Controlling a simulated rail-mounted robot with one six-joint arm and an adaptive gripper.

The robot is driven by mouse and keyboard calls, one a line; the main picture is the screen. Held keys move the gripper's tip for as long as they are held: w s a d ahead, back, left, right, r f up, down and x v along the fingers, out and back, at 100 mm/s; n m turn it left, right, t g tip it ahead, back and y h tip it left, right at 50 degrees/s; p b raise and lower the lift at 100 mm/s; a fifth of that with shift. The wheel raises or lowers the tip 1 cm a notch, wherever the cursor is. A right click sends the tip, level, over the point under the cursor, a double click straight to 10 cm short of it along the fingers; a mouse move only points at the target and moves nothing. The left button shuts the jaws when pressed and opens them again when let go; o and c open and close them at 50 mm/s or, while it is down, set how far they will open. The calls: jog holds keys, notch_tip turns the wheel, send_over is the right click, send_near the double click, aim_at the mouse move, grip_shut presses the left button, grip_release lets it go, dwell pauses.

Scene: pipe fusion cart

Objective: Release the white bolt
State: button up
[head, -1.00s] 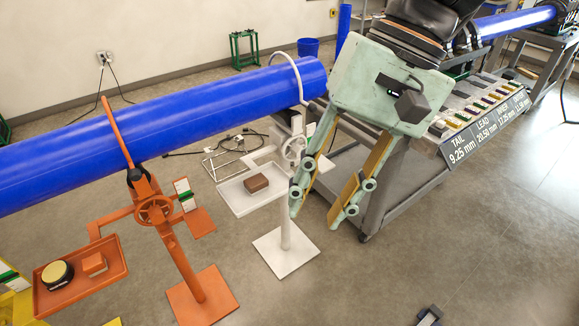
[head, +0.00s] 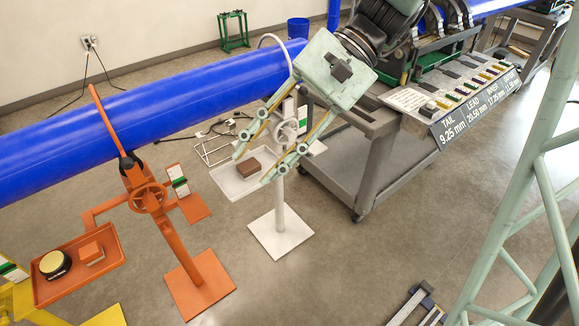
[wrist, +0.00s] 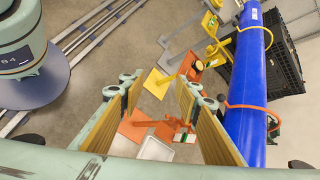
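The white pipe stand (head: 280,215) stands under the blue pipe in the head view, with a round white handwheel (head: 287,133) near its top. I cannot pick out a separate white bolt. My gripper (head: 254,166) is open, its two fingers well apart and pointing down-left over the stand's white tray (head: 228,182). In the wrist view my gripper (wrist: 160,92) is also open and empty, and a white tray (wrist: 155,150) shows below; the white handwheel cannot be made out there.
The blue pipe (head: 130,122) runs across above the stands. An orange stand (head: 183,250) with its own handwheel and tray is at the left. A grey cart (head: 340,180) is right of the white stand. Front floor is mostly clear.

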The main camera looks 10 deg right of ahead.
jog(key=w+a+f+m+t+y+p, duration=0.1)
jog(key=w+f+m+y, duration=0.2)
jog(key=w, duration=0.6)
jog(key=w+f+m+t+y+p, duration=0.1)
jog(key=w+f+m+y, duration=0.2)
jog(key=w, duration=0.5)
jog(key=w+d+f+m+t+y, duration=0.1)
jog(key=w+d+f+m+t, duration=0.25)
jog(key=w+f, duration=0.3)
jog(key=w+d+f+m+t+y, duration=0.1)
jog(key=w+d+f+m+t, duration=0.3)
jog(key=w, duration=0.4)
jog(key=w+d+f+m+t+h+p, duration=0.1)
jog(key=w+d+f+m+t+h, duration=0.2)
jog(key=f, duration=0.4)
jog(key=w+d+f+m+t+p, duration=0.1)
jog(key=w+d+f+m+t, duration=0.2)
jog(key=f, duration=0.5)
jog(key=s+d+f+m+t+h, duration=0.1)
jog(key=d+f+m+t+h, duration=0.1)
jog(key=f, duration=0.7)
jog(key=s+d+f+m+t+h, duration=0.1)
jog(key=s+d+f+m+h, duration=0.1)
jog(key=d+f, duration=0.4)
notch_tip(320, 180, down, 4)
jog(key=m+h, duration=0.1)
jog(key=h, duration=0.1)
jog(key=shift+d+t+h+p, duration=0.3)
jog(key=shift+d+t+p, duration=0.05)
jog(key=shift+d+p, duration=0.05)
